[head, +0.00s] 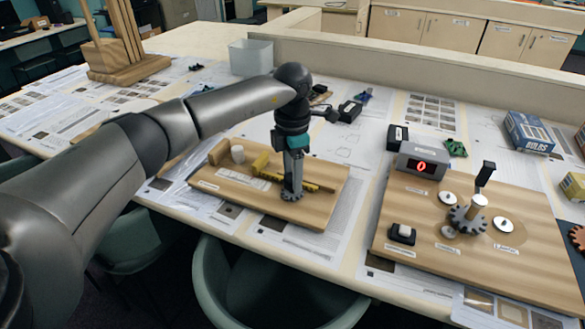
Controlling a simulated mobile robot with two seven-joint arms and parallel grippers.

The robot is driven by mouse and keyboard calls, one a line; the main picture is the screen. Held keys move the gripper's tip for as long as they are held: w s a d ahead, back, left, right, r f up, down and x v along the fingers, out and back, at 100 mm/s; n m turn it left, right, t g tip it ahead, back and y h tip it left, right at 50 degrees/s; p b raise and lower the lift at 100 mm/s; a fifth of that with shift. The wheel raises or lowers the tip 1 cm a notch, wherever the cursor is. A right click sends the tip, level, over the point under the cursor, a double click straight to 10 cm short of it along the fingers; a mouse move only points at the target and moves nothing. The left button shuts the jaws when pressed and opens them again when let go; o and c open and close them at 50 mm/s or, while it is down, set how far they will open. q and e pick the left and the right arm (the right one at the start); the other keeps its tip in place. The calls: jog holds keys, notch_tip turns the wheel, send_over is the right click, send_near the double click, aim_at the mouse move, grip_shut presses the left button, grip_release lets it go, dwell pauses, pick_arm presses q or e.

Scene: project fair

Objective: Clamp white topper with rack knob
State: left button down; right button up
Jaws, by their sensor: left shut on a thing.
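The white topper (237,154) is a small white cylinder standing on the left wooden board (222,190), right beside a wooden block (218,152). A yellow rack (262,163) lies to its right, with its jaw end near the topper; a small gap seems to separate them. My left gripper (291,183) points straight down and is shut on the dark toothed rack knob (291,196) near the board's front edge. The gripper hides part of the rack and the upper part of the knob. My right gripper is out of view.
A second wooden board (400,223) on the right carries a gear, a crank, white discs and a red-digit display (421,166). Chairs (230,290) sit at the table's front.

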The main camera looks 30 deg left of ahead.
pick_arm(q)
jog(key=n+p, duration=0.3)
jog(key=n, duration=0.3)
jog(key=shift+r, duration=0.15)
jog(key=n+p, duration=0.3)
jog(key=n, duration=0.3)
jog(key=shift+n, duration=0.4)
jog(key=n+p, duration=0.4)
jog(key=n, duration=0.2)
jog(key=n+p, duration=0.3)
jog(key=n, duration=0.2)
jog(key=shift+c, duration=1.4)
grip_release()
notch_tip(320, 180, up, 15)
